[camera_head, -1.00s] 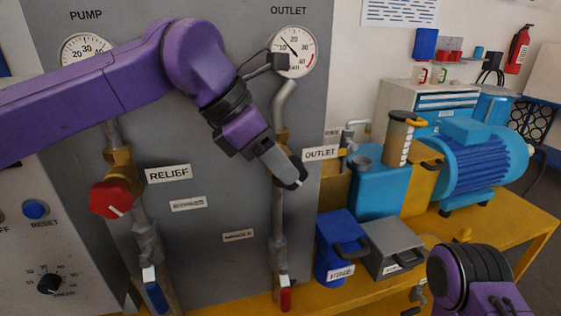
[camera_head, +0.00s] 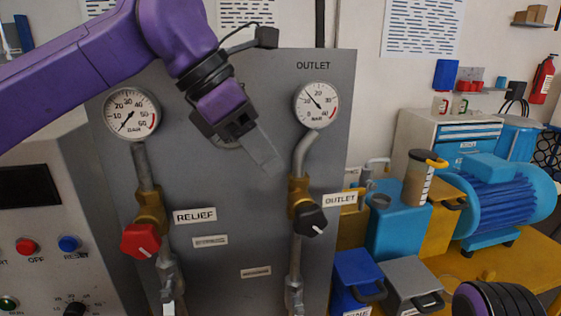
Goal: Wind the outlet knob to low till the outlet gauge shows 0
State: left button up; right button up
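The outlet knob (camera_head: 310,221) is black with a white mark and sits on a brass valve under the outlet gauge (camera_head: 317,104). The mark points down and to the right. The gauge needle points to the upper left, between about 10 and 20, above 0. My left gripper (camera_head: 268,160) is up and left of the knob, apart from it, in front of the grey panel. My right gripper is out of view; part of my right arm shows at the lower right.
A red relief knob (camera_head: 141,240) and the pump gauge (camera_head: 131,114) are on the panel's left. A control box (camera_head: 35,215) with buttons stands further left. Blue and grey bins (camera_head: 414,283), a blue tank and a motor (camera_head: 505,195) stand on the yellow bench at right.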

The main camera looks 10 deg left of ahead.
aim_at(310, 206)
pick_arm(q)
notch_tip(310, 206, up, 4)
jog(key=d+y+p, duration=0.1)
jog(key=d+p, duration=0.1)
jog(key=p, duration=0.4)
jog(key=shift+g+y, duration=0.4)
jog(key=x, duration=0.4)
jog(key=p+x, duration=0.1)
jog(key=x, duration=0.4)
jog(key=a+p+x, duration=0.1)
jog(key=x, duration=0.3)
jog(key=shift+w+d+f, duration=0.15)
jog(key=shift+w+f, duration=0.15)
jog(key=shift+f, duration=0.2)
grip_shut()
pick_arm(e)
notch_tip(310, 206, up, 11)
